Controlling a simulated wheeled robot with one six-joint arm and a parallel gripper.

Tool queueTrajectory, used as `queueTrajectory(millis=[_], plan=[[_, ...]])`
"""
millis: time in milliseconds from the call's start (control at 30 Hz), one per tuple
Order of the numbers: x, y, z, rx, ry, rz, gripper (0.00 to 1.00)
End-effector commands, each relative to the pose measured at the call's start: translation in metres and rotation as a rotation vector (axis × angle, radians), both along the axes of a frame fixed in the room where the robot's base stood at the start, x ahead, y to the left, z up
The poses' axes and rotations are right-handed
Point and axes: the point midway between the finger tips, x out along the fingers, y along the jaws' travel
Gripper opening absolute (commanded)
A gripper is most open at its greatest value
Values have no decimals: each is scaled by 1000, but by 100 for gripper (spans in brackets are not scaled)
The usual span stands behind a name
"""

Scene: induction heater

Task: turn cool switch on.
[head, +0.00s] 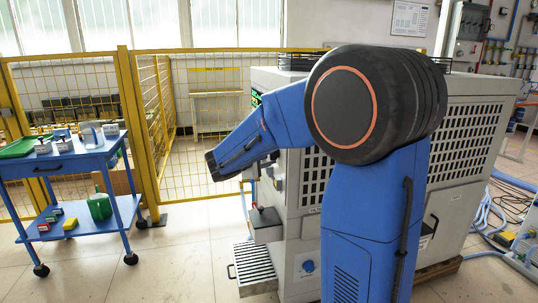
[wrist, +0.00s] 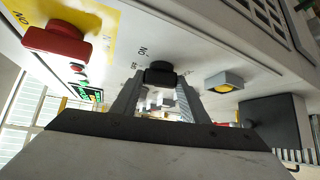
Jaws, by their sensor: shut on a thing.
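In the wrist view, a black rotary switch (wrist: 160,70) stands out from the light panel of the heater, with a partly readable ON mark beside it. My gripper (wrist: 160,92) has its two fingers shut on this switch, one on each side. The fingers cover part of the knob, so its exact turn angle is hard to tell. No cool label is readable. In the head view, the grey heater cabinet (head: 309,252) stands behind my blue arm, which hides the gripper and the switch.
In the wrist view, a red knob (wrist: 58,42) on a yellow plate is at the left, and a yellow button in a grey housing (wrist: 225,82) is at the right. In the head view, a blue cart (head: 75,158) stands left before a yellow fence (head: 152,120); open floor lies between.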

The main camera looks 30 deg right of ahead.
Motion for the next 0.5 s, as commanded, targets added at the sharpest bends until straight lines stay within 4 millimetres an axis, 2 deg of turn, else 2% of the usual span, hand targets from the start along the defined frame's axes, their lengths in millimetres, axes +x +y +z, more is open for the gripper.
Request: queueTrajectory(millis=[500], plan=[[0,1,-11,-132,-450,2,18]])
